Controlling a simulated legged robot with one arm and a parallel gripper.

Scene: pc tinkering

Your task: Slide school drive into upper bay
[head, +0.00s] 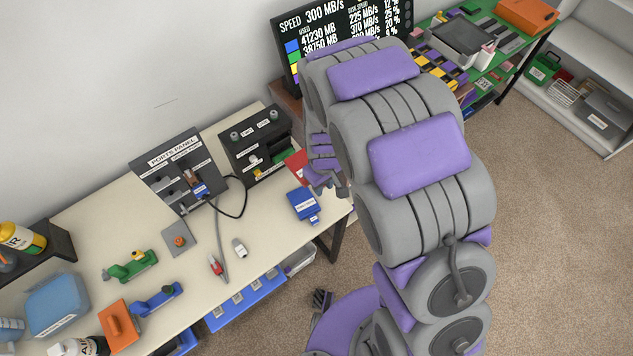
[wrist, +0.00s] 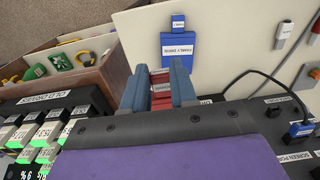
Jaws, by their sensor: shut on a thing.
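My gripper (wrist: 159,82) is shut on a red drive (wrist: 162,73), which sits between its two blue-grey fingers in the wrist view. The drive's label is mostly hidden. In the head view the red drive (head: 296,166) is at the right side of the dark bay box (head: 250,136), tilted; my arm covers much of the gripper. Whether the drive touches the box or has entered a bay cannot be told. A green board shows inside the box's open right side.
A blue family drive (head: 303,205) lies on the white table (head: 282,243) in front of the box. The ports panel (head: 178,172) stands to the left, with a black cable looping beside it. A monitor (head: 345,45) stands behind my arm.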

